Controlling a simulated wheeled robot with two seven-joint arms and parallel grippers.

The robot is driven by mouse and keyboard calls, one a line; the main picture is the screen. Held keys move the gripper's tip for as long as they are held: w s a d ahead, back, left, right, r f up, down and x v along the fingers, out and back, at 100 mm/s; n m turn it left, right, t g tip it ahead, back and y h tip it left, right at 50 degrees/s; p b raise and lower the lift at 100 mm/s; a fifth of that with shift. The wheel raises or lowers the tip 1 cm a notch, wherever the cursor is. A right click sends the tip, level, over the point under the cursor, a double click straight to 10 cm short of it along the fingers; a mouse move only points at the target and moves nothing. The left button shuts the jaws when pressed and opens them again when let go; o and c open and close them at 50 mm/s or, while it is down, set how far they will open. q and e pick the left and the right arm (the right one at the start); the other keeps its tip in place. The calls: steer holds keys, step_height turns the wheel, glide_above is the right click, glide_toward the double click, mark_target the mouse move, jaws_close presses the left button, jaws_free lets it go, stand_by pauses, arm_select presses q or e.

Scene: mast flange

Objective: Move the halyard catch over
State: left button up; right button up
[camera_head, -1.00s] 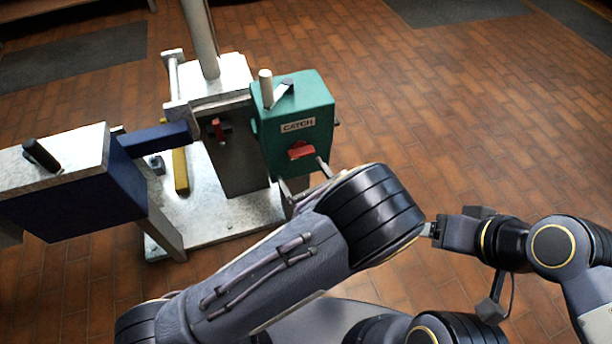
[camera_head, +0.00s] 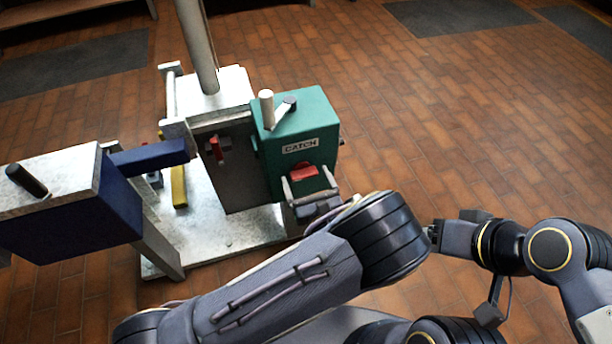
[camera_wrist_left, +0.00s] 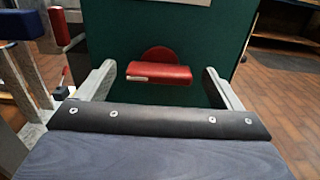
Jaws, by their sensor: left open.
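The halyard catch is a red lever (camera_head: 303,171) on a round red hub, on the front of a green box (camera_head: 310,120) labelled CATCH. In the left wrist view the lever (camera_wrist_left: 158,73) lies nearly level, with the hub behind its top edge. My left gripper (camera_head: 306,176) is open, its fingers on either side of the lever. The left wrist view shows gaps between the lever and both fingers (camera_wrist_left: 158,78). My right gripper (camera_head: 434,233) is at the right, away from the box; its jaws are too small to read.
A pale mast (camera_head: 198,45) rises behind the green box. A blue-sided box (camera_head: 80,220) with a blue bar stands at the left. Another red lever (camera_head: 216,147) sits on the grey post. The white base plate (camera_head: 225,240) lies below. Brick floor is open at the right.

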arm_select(q)
steer(key=c, duration=1)
steer(key=shift+m, duration=0.3)
steer(key=m+p, duration=0.2)
steer(key=shift+r+m, duration=0.15)
steer(key=shift+m, duration=0.15)
steer(key=m+p, duration=0.2)
steer(key=m, duration=0.3)
steer(key=shift+d, duration=0.1)
steer(key=m+p, duration=0.1)
steer(key=m, duration=0.4)
steer(key=shift+f+p, duration=0.2)
steer(key=shift+p, duration=0.2)
steer(key=shift+d+f+m+p, duration=0.1)
steer(key=shift+m+p, duration=0.4)
steer(key=shift+m, duration=1.8)
